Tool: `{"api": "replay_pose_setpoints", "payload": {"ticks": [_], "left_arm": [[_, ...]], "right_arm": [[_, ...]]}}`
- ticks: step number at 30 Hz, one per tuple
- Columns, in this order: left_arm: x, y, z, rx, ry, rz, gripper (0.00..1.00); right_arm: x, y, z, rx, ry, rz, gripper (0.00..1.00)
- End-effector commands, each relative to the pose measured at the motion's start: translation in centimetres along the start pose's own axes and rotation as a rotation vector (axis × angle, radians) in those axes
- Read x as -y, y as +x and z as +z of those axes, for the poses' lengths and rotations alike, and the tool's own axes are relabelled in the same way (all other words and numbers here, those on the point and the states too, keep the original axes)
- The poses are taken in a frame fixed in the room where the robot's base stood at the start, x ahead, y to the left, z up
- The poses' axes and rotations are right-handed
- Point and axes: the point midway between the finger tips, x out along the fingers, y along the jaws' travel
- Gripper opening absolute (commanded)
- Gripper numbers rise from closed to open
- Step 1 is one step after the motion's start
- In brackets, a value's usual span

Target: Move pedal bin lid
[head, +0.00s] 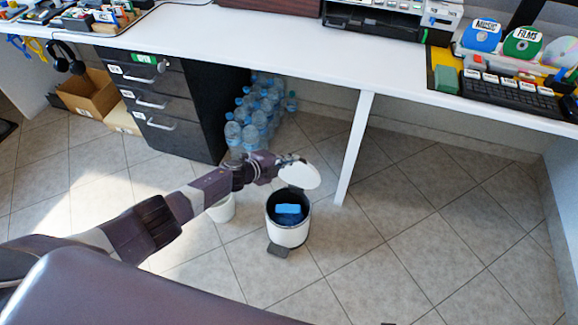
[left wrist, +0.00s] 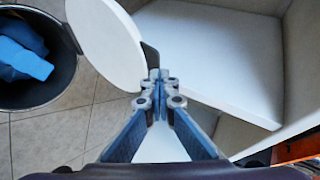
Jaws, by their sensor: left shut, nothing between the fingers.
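The white pedal bin (head: 287,232) stands on the tiled floor under the desk, with its dark pedal (head: 277,250) at the front. Its white lid (head: 301,177) is raised, tilted up at the back of the rim. Blue items (head: 288,213) lie inside the bin. In the left wrist view the lid (left wrist: 105,42) is beside the fingertips, and the open bin with blue contents (left wrist: 22,58) is at the left. My left gripper (head: 285,161) is shut and empty, its tips (left wrist: 158,78) close to the lid's edge; I cannot tell whether they touch. My right gripper is not in view.
A white desk leg (head: 354,150) stands just right of the bin. Several water bottles (head: 262,112) and a dark drawer unit (head: 165,105) are behind to the left. A small white container (head: 222,210) is partly behind my left arm. Floor at the right is clear.

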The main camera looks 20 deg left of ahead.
Motion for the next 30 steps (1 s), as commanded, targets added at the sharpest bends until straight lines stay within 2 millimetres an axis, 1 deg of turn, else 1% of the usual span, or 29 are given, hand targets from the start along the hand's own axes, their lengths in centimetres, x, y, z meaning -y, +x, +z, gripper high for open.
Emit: {"api": "replay_pose_setpoints", "payload": {"ticks": [1,5,17,23,30], "left_arm": [[-0.5,-0.1,0.1,0.002,0.000,0.007,0.06],[-0.7,-0.1,0.1,0.002,0.000,0.008,0.21],[-0.8,-0.4,0.2,0.004,0.002,0.010,0.21],[-0.8,-1.6,0.4,0.005,0.005,0.010,0.21],[-0.8,-4.0,0.2,0.003,0.004,0.011,0.21]], "right_arm": [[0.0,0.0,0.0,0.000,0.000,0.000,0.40],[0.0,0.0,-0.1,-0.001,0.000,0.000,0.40],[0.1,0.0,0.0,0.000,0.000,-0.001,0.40],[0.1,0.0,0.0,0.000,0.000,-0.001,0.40],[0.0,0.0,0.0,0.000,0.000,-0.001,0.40]]}}
